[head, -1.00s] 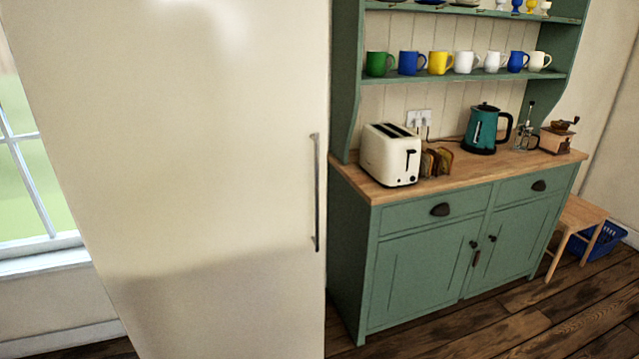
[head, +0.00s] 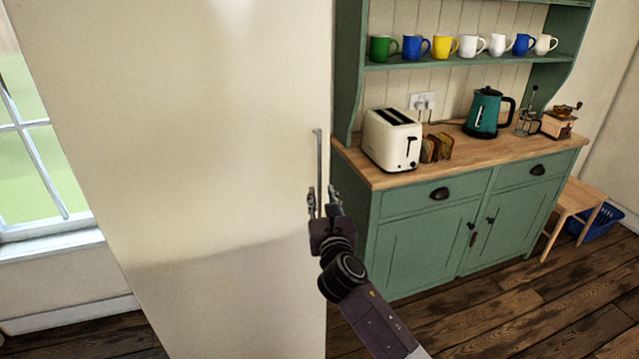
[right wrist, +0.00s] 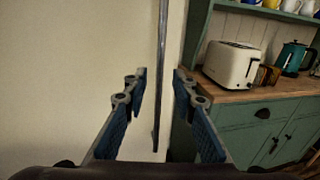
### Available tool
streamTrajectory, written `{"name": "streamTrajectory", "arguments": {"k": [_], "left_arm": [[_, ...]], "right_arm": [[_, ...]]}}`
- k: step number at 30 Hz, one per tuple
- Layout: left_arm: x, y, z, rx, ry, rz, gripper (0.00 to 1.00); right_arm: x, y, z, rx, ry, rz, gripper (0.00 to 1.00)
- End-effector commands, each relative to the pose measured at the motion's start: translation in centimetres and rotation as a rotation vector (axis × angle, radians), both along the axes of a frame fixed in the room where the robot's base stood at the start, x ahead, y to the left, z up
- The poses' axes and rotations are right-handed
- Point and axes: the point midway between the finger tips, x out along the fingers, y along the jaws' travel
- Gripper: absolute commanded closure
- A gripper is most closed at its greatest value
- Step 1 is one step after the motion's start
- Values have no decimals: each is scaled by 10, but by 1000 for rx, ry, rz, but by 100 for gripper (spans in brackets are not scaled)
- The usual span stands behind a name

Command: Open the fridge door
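The tall cream fridge door (head: 210,170) fills the left and middle of the head view and looks shut. Its thin vertical metal handle (head: 319,158) is near the door's right edge. My right gripper (head: 324,196) is at the lower part of the handle, with its fingers pointing up along the picture. In the right wrist view the gripper (right wrist: 158,85) is open, and the handle (right wrist: 161,70) runs between the two blue-padded fingers without visible contact. How deep the handle lies between them is hard to tell. My left gripper is not in view.
A green dresser (head: 420,235) stands right of the fridge, close to my right gripper. Its worktop holds a toaster (head: 392,139) and a kettle (head: 487,112). A wooden stool (head: 572,205) is at the far right. The floor (head: 500,310) in front looks clear.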

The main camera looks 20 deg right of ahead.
Motion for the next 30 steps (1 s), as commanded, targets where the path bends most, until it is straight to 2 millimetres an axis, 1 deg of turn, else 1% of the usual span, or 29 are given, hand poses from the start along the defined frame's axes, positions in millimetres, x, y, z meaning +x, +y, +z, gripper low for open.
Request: {"name": "streamTrajectory", "arguments": {"k": [1, 3, 9, 15, 23, 26, 30], "left_arm": [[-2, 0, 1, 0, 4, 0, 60], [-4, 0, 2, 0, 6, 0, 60], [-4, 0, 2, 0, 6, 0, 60], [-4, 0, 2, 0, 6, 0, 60], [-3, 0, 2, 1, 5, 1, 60], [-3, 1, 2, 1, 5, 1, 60], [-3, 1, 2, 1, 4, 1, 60]], "right_arm": [[9, -2, 1, 1, -1, -2, 75], [19, -3, 1, 2, 0, -1, 75], [41, -7, 0, 3, 0, -1, 75], [50, -8, 0, 4, 0, 0, 75], [51, -8, -1, 4, 0, 1, 75], [51, -8, -1, 4, 0, 1, 84], [51, -8, -1, 4, 1, 1, 99]]}}
